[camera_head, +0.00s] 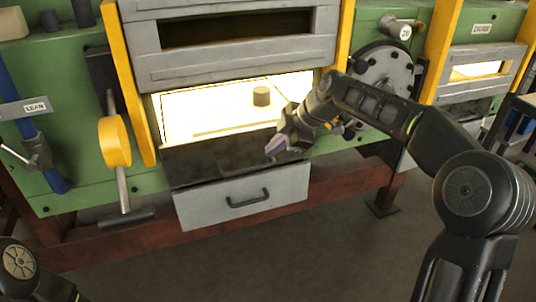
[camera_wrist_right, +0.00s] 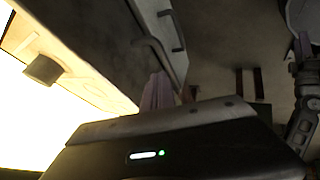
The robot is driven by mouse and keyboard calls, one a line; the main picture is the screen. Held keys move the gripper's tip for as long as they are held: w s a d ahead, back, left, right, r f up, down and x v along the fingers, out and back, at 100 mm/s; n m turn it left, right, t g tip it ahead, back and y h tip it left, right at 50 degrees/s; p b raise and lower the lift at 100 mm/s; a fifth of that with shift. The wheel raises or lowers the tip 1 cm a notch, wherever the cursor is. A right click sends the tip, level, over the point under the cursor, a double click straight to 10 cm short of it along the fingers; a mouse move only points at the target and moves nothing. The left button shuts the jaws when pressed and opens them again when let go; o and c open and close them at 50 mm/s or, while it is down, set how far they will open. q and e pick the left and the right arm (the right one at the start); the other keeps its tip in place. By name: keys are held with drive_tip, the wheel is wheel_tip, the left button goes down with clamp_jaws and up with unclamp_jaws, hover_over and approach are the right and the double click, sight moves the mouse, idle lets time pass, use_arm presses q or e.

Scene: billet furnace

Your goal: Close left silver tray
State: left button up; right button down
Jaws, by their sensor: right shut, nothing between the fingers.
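The left silver tray (camera_head: 240,198) is a drawer with a grey metal front and a black bar handle (camera_head: 248,199), below the glowing furnace opening. A dark surface lies between its front and the opening; I cannot tell how far the tray stands out. My right gripper (camera_head: 275,146) is shut and empty, above the dark surface near the tray's right part, apart from the handle. Its purple fingertips (camera_wrist_right: 157,92) show in the wrist view. In the head view only part of my left arm shows; what looks like my left gripper (camera_wrist_right: 303,47) is small in the wrist view.
A small cylindrical billet (camera_head: 261,96) stands inside the bright furnace. The raised grey door (camera_head: 235,58) hangs above the opening. The floor in front is clear.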

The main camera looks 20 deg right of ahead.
drive_tip(key=v, duration=0.5)
drive_tip(key=shift+s+d+r, duration=0.1)
drive_tip(key=shift+s+d, duration=0.1)
drive_tip(key=s+a+f+m+g+p, duration=0.1)
drive_tip(key=s+a+f+m, duration=0.15)
drive_tip(key=f, duration=0.55)
drive_tip(key=s+a+f+m+p, duration=0.1)
drive_tip(key=a+f+m, duration=0.25)
drive_tip(key=f, duration=0.55)
drive_tip(key=s+a+f+m+g+p, duration=0.1)
drive_tip(key=s+a+f+m+p, duration=0.15)
drive_tip(key=f, duration=0.55)
drive_tip(key=s+a+f+m+g+p, duration=0.1)
drive_tip(key=s+a+f+m, duration=0.1)
drive_tip(key=s+f, duration=0.3)
drive_tip(key=s+a+f+m+p, duration=0.1)
drive_tip(key=s+f+m, duration=0.4)
drive_tip(key=s, duration=0.8)
drive_tip(key=s+a+f+m+g, duration=0.1)
drive_tip(key=s+a+f+m, duration=0.3)
drive_tip(key=s, duration=0.5)
drive_tip(key=shift+s+f+g+h+p, duration=0.3)
drive_tip(key=shift+f+h+p, duration=0.1)
drive_tip(key=shift+f, duration=0.3)
drive_tip(key=shift+a, duration=0.1)
